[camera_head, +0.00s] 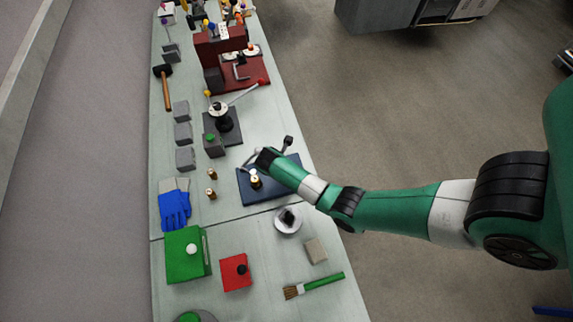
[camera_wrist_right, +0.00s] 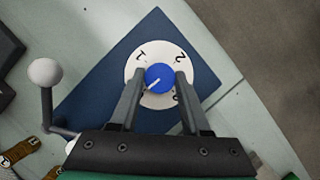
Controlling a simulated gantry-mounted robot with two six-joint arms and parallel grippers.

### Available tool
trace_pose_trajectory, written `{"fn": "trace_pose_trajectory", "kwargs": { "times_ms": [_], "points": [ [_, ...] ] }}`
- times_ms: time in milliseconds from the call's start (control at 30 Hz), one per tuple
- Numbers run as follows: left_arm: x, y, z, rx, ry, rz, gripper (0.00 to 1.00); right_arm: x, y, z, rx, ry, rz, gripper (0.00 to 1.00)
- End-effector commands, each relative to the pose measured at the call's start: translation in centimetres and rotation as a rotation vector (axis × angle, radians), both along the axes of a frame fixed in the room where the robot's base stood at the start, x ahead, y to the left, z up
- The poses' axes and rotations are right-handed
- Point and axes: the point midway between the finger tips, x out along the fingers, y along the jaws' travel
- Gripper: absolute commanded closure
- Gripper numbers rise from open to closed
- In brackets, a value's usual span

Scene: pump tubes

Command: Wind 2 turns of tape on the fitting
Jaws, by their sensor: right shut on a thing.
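My right gripper (camera_head: 264,158) is over the dark blue plate (camera_head: 248,196). In the right wrist view, its two fingers (camera_wrist_right: 161,79) are shut on a blue knob (camera_wrist_right: 159,78) with a white pointer line. The knob sits at the middle of a white dial (camera_wrist_right: 146,60) with black marks, on the blue plate (camera_wrist_right: 95,92). A brass-coloured fitting with a pale top (camera_head: 255,181) stands on the plate beside my arm in the head view. I cannot make out any tape on it. My left gripper is not in view.
Two small brass pieces (camera_head: 212,175) stand left of the plate. A grey lever with a white ball (camera_wrist_right: 46,76) rises near the plate. Blue gloves (camera_head: 174,208), a green box (camera_head: 184,258), a red box (camera_head: 235,273) and a brush (camera_head: 318,285) lie nearer on the bench.

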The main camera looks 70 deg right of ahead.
Motion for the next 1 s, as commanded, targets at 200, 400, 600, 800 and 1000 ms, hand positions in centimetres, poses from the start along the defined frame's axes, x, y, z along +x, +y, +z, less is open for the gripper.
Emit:
{"fn": "trace_pose_trajectory", "kwargs": {
  "times_ms": [200,400,600,800,1000],
  "points": [
    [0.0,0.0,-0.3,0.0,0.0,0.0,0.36,0.1,0.0,-0.1,0.0,0.001,-0.032,1.0],
    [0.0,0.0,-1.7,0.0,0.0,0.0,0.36,0.2,-0.1,-0.2,-0.001,0.001,-0.286,1.0],
    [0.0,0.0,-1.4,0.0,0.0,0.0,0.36,0.1,-0.1,0.0,-0.001,0.001,-0.303,1.0],
    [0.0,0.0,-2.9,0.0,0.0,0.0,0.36,0.3,-0.2,-0.4,0.0,0.0,-0.45,1.0],
    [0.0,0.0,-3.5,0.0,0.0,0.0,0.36,0.3,-0.2,0.0,0.0,0.001,-0.605,1.0]
  ]
}}
